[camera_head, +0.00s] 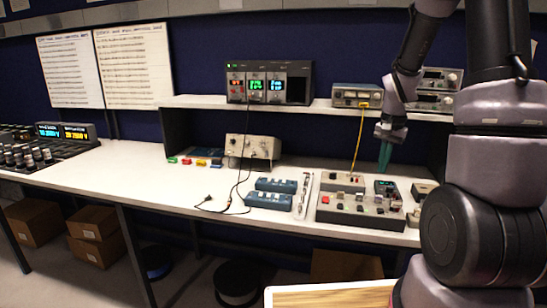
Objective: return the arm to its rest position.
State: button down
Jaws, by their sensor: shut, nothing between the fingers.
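My arm comes down from the top right of the head view. My gripper (385,155) points downward with its teal fingers together, and nothing shows between them. It hangs above the back of the grey control panel (345,217) on the white bench. The fingers look apart from the panel, though the exact height is hard to tell. A thick link of my arm covers the right side of the view.
A shelf (205,102) carries a rack with lit displays (268,82) and other instruments. A yellow cable (358,138) hangs left of my gripper. Blue boxes (271,194) and a beige instrument (252,147) stand on the bench (135,172). The bench's left-middle is mostly clear.

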jog(key=s+a+r+n+t, duration=0.1)
jog(key=s+a+r+t, duration=0.1)
jog(key=s+r, duration=0.4)
jog(key=s+a+r+n+t+y, duration=0.1)
jog(key=s+a+r+n+t, duration=0.1)
jog(key=s+a+r, duration=0.3)
jog(key=s+a+r+n+t, duration=0.1)
jog(key=s+a+r+t, duration=0.1)
jog(key=s+a+r, duration=0.2)
jog(key=shift+s+r+y, duration=0.4)
jog(key=shift+s+r, duration=1.5)
jog(key=shift+r, duration=1.9)
